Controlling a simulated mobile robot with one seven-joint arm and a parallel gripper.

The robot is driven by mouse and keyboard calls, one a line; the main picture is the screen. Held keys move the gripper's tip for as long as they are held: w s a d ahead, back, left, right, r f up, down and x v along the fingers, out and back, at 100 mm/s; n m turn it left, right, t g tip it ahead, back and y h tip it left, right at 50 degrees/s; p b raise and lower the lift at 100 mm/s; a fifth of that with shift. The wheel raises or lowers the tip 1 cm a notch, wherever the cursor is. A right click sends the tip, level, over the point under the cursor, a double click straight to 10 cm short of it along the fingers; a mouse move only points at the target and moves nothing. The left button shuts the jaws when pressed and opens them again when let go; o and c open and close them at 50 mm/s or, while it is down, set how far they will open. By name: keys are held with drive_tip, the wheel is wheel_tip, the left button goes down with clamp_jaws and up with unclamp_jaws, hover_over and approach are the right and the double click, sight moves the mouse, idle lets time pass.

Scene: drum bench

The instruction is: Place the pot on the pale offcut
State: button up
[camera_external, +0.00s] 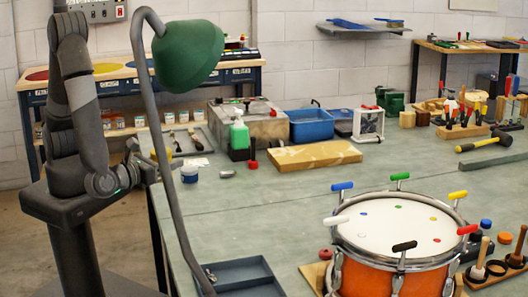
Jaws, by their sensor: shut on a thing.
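The small pot (189,174), blue with a pale top, is at the left end of the bench. My gripper (174,169) reaches in from the left at bench height and is shut on the pot. The lamp's stem crosses in front of the gripper, so the fingers are partly hidden. I cannot tell whether the pot touches the bench top. The pale offcut (313,155), a flat yellowish wooden board, lies to the right of the pot, farther along the bench. Its top is bare.
A green lamp (188,54) on a curved stem stands in front of my arm. A blue bin (312,124) stands behind; a drum (395,240) fills the front right.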

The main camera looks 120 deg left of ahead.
drive_tip(key=w+a+g, duration=0.1)
drive_tip(key=w+a, duration=0.4)
drive_tip(key=a, duration=0.4)
drive_tip(key=w+a+r+n, duration=0.1)
drive_tip(key=w+a, duration=0.4)
drive_tip(key=a, duration=0.4)
drive_tip(key=w+a+g, duration=0.1)
drive_tip(key=w+a, duration=0.5)
drive_tip(key=a, duration=0.3)
hover_over(293, 153)
drive_tip(key=shift+n+y, duration=0.3)
drive_tip(key=f, duration=0.4)
drive_tip(key=shift+w+d+f, duration=0.15)
drive_tip(key=shift+d+f, duration=0.05)
drive_tip(key=shift+f, duration=0.05)
drive_tip(key=shift+a+f, duration=0.25)
drive_tip(key=shift+f, duration=1.9)
drive_tip(key=o, duration=1)
drive_tip(key=shift+f, duration=0.1)
